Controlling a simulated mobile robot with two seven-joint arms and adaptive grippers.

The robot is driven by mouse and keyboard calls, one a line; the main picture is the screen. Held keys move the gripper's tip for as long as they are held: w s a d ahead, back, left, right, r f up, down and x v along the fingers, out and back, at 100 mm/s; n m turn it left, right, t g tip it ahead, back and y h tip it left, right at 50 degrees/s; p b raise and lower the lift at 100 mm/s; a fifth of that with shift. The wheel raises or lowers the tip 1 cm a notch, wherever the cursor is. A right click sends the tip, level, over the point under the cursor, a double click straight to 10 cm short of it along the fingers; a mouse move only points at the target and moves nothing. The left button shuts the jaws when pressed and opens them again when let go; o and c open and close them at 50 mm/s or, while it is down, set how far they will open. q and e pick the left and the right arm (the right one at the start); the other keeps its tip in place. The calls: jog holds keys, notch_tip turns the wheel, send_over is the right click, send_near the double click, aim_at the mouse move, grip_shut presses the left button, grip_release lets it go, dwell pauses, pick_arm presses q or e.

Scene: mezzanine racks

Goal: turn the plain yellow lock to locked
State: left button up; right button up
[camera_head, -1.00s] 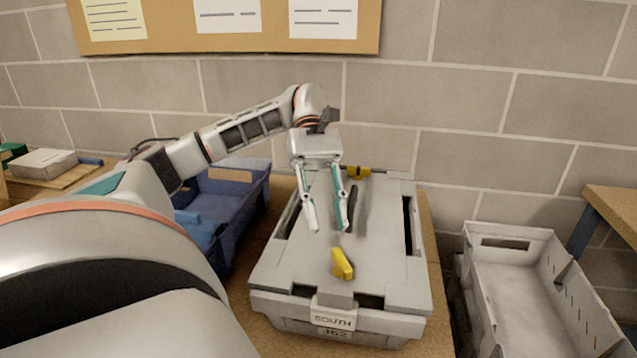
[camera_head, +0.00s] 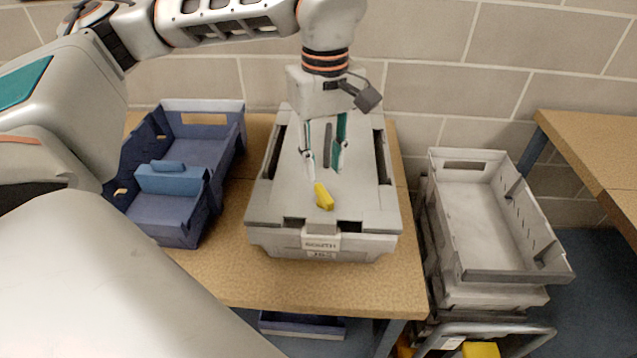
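The plain yellow lock (camera_head: 324,197) is a small knob near the front end of the lid of a grey crate (camera_head: 358,208). It lies slanted, its front end toward the right. My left gripper (camera_head: 322,172) points down over the lid, just behind the lock. Its two fingers are apart with nothing held between them. The left fingertip looks very close to the lock's rear end; I cannot tell whether they touch. The back part of the lid is partly hidden by my gripper. My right gripper is not in view.
A dark handle or slot (camera_head: 328,145) runs along the lid behind the fingers. A blue crate (camera_head: 200,195) with a lighter blue piece inside stands left on the table (camera_head: 330,283). Empty grey crates (camera_head: 490,215) are stacked to the right. Bare tabletop shows in front.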

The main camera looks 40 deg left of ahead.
aim_at(323, 191)
pick_arm(q)
notch_tip(323, 191, down, 6)
jog(key=shift+f, duration=0.15)
dwell(0.3)
grip_shut()
